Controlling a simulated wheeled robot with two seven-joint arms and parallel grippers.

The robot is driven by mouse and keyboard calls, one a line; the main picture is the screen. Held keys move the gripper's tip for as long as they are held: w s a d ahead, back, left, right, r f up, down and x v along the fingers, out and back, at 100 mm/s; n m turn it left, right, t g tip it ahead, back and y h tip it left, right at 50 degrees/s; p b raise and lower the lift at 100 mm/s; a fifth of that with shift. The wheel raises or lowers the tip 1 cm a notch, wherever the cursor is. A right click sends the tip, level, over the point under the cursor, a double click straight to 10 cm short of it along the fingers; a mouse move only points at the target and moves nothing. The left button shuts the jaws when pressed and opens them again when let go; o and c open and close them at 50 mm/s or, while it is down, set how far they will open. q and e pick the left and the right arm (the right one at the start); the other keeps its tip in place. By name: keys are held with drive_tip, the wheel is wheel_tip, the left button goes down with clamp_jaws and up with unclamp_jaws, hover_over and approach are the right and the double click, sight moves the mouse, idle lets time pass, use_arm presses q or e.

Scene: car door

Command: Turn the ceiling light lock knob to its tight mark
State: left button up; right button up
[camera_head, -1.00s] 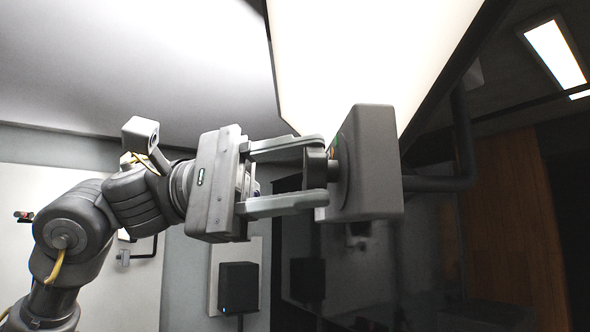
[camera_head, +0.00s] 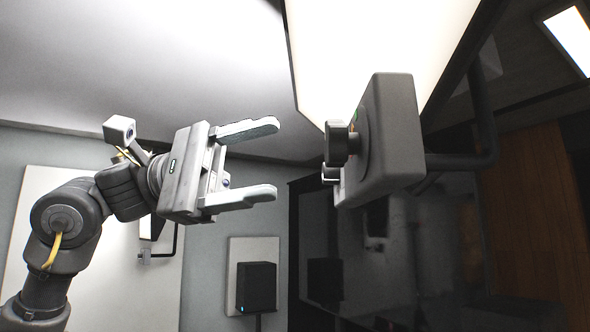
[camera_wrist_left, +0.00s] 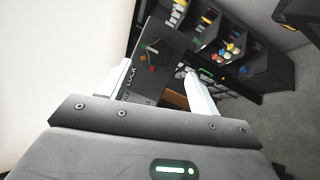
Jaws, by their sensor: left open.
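The lock knob (camera_head: 338,143) is a dark round knob on the left face of a grey box (camera_head: 388,140) beside the bright ceiling light panel (camera_head: 370,50). In the left wrist view the knob (camera_wrist_left: 158,46) sits on the dark box face (camera_wrist_left: 135,85), with small coloured marks around it and "LOCK" lettering. Its exact pointer setting is too small to tell. My left gripper (camera_head: 277,157) is open and empty, to the left of the knob and apart from it, fingers pointing toward it. My right gripper is not in view.
A dark support arm (camera_head: 465,160) runs from the box to the right. The light panel's edge lies just above the box. A dark speaker-like box (camera_head: 256,287) stands low in the background. The space between my fingers and the knob is clear.

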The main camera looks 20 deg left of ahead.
use_arm(q)
drive_tip(key=shift+a+f+b, duration=0.15)
drive_tip(key=shift+a+b, duration=0.2)
drive_tip(key=shift+a, duration=1.4)
